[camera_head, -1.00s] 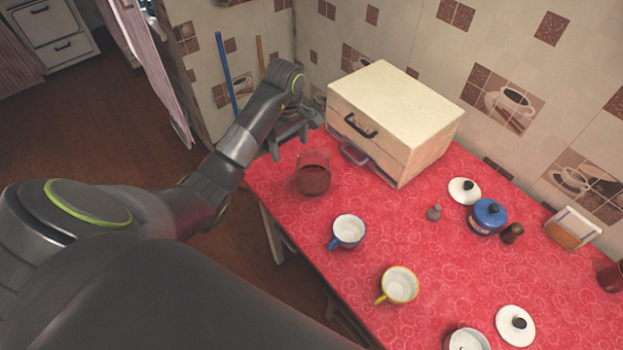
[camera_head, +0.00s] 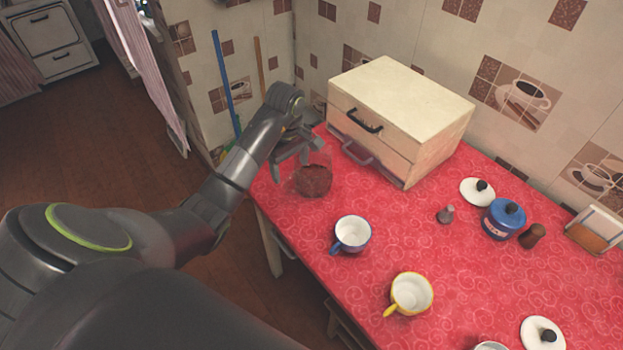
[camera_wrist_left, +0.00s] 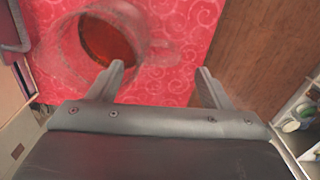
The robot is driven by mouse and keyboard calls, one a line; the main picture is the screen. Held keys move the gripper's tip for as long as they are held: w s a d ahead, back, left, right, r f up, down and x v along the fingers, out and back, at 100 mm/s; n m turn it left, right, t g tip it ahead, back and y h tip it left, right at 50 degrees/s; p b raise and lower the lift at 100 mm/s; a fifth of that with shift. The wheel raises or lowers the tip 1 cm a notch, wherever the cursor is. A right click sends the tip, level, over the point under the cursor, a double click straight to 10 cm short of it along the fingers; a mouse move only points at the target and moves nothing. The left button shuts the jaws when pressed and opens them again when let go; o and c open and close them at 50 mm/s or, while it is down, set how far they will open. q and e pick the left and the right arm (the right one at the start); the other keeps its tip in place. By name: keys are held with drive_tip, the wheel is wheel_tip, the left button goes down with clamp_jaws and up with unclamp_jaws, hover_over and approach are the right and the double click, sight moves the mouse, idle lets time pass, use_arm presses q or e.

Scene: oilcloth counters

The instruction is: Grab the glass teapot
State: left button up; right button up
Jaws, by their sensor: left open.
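The glass teapot (camera_head: 314,180) is a clear vessel with reddish-brown contents, standing on the red oilcloth near the table's far left corner, just in front of the cream drawer box. In the left wrist view the teapot (camera_wrist_left: 105,45) is large at the upper left, with its glass handle pointing right. My left gripper (camera_head: 300,156) is just behind the teapot in the head view. In the left wrist view its fingers (camera_wrist_left: 160,78) are apart and nothing is held between them. The left fingertip overlaps the teapot's handle side; I cannot tell whether they touch. My right gripper is not in view.
The cream drawer box (camera_head: 400,110) stands close to the right of the gripper. A white-and-blue cup (camera_head: 352,233) and a yellow-handled cup (camera_head: 410,294) stand nearer. A blue lidded pot (camera_head: 502,219) is farther right. The table's left edge is close.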

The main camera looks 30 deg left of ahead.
sight(292, 174)
use_arm(q)
drive_tip(key=shift+f+b, duration=0.35)
drive_tip(key=shift+f, duration=0.25)
drive_tip(key=shift+s+d+f, duration=0.2)
drive_tip(key=shift+f, duration=0.15)
wheel_tip(292, 174, down, 2)
drive_tip(key=shift+f+p, duration=0.1)
drive_tip(key=shift+p, duration=0.3)
drive_tip(key=shift+f, duration=0.4)
drive_tip(key=shift+w, duration=0.1)
clamp_jaws()
drive_tip(key=shift+r, duration=0.25)
